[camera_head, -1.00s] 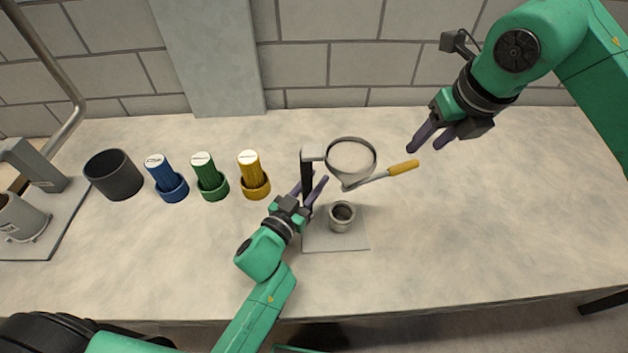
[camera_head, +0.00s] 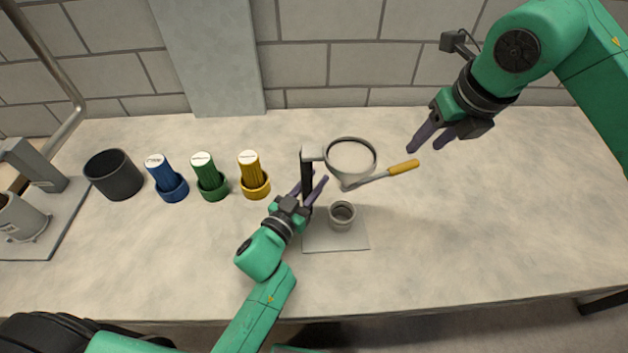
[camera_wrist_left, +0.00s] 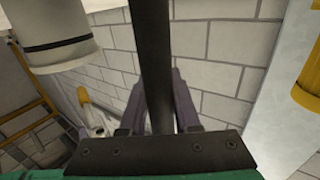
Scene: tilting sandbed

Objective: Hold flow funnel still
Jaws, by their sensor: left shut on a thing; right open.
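The flow funnel (camera_head: 374,152) shows as a wide grey ring with a pale inside, on a stand with a dark upright post (camera_head: 307,170). My left gripper (camera_head: 312,184) is shut on this post, and in the left wrist view the dark post (camera_wrist_left: 155,65) runs up between the fingers. A small grey cup (camera_head: 341,224) stands on the square base plate (camera_head: 318,242), in front of the ring. The funnel's lower end is hard to make out. My right gripper (camera_head: 428,140) is open and empty above the table at the right.
A yellow-handled tool (camera_head: 403,167) is beside the ring's right edge. Yellow (camera_head: 252,175), green (camera_head: 208,175) and blue (camera_head: 166,178) cylinders in holders and a dark cup (camera_head: 113,175) stand to the left. Grey equipment (camera_head: 35,165) is at far left. The table's right side is clear.

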